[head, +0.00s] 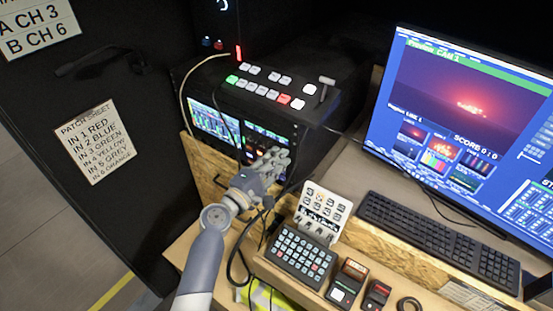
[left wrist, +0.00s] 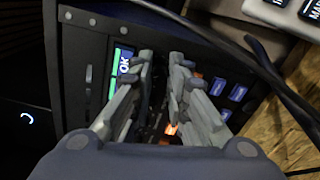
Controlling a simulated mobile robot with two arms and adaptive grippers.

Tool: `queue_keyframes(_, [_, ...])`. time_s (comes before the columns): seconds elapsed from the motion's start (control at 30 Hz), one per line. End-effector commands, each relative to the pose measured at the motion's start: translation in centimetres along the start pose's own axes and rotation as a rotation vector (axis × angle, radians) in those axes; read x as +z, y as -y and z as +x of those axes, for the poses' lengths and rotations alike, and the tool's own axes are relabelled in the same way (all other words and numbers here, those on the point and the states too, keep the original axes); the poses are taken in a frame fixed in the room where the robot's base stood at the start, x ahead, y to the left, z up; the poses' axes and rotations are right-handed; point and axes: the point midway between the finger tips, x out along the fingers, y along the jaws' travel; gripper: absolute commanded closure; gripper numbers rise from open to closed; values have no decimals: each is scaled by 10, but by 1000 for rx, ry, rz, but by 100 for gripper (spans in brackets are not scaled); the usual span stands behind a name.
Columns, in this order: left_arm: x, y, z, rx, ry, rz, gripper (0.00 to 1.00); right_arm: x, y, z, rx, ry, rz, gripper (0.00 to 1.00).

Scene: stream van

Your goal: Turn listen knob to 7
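My left gripper (head: 274,160) reaches up to the front of a black rack unit (head: 325,147), beside its right-hand screen (head: 262,140). In the left wrist view my left gripper (left wrist: 161,62) points at a dark panel (left wrist: 85,45), its fingers leaning inward with a narrow dark gap between the tips. I cannot make out the listen knob or its setting; the fingers cover that part of the panel. Whether they grip something in the gap is unclear. A lit "OK" display (left wrist: 124,62) sits left of the fingers. My right gripper is not in view.
Blue buttons (left wrist: 238,92) and dark cables (left wrist: 265,65) lie right of the fingers. A switcher (head: 265,85) tops the rack. Below are a button keypad (head: 300,255), white card (head: 322,208), keyboard (head: 440,240) and monitor (head: 470,85). A patch sheet (head: 95,141) hangs left.

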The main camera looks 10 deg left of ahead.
Motion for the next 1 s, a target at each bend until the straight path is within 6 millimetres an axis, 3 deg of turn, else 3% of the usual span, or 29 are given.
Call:
queue_keyframes(0.47, [0, 2, 0, -1, 1, 48, 100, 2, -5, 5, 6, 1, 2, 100])
queue_keyframes(1.0, [0, 2, 0, -1, 2, 418, 100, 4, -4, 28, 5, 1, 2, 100])
